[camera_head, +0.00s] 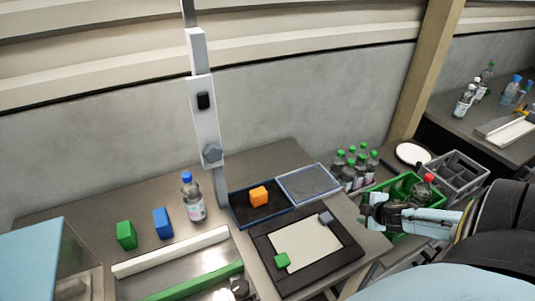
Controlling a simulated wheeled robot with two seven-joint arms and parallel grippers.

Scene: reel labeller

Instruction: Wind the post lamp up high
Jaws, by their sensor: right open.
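The post lamp (205,120) stands upright at the back of the bench, against the wall. Its grey post carries a sliding pale body with a black block (203,100) and a grey knob (212,153) low on its face. The top of the post runs out of the picture, and no lamp head shows. My right gripper (367,210) is open and empty, to the right of the bench near the green crate, well apart from the post and knob. My left gripper is not in view.
A bottle (192,196), a blue block (163,223) and a green block (126,235) stand left of the post. An orange cube (259,196) sits in a dark tray right of its foot. A black-framed board (307,250) lies in front. A green crate (398,188) stands right.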

